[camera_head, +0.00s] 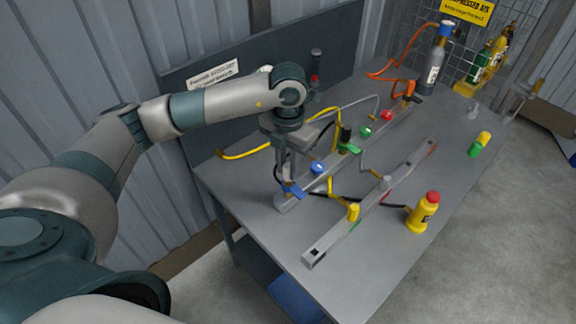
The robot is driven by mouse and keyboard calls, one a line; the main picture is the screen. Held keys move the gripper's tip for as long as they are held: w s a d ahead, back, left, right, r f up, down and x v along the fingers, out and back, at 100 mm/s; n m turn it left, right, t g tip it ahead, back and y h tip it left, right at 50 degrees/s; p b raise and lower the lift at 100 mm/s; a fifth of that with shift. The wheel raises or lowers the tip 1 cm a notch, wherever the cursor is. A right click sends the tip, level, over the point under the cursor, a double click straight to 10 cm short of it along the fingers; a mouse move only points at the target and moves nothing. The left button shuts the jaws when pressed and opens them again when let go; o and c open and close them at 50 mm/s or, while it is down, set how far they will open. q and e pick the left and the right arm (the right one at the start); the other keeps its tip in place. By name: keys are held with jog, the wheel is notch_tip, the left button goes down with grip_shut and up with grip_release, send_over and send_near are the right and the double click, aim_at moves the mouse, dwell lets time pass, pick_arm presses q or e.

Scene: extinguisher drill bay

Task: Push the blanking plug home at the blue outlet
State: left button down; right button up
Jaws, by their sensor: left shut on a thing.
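My left gripper (288,176) reaches down over the near left end of the grey rail (287,204) on the bench. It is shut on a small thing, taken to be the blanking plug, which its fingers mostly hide. The blue outlet (296,191), marked by a blue tag or lever, is right at the fingertips. At this size I cannot tell how deep the plug sits in it. A round blue knob (318,168) is just right of the gripper. My right gripper is not in view.
A second grey rail (313,256) runs parallel, nearer the front. Green (366,132) and red (387,115) knobs and yellow and black hoses lie farther along. The bench's front corner is clear.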

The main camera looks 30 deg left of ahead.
pick_arm(q)
jog(key=shift+f+b, duration=0.7)
jog(key=shift+f, duration=0.1)
dwell(0.5)
jog(key=c, duration=1.5)
grip_release()
jog(key=shift+o, duration=0.2)
jog(key=shift+r, duration=0.1)
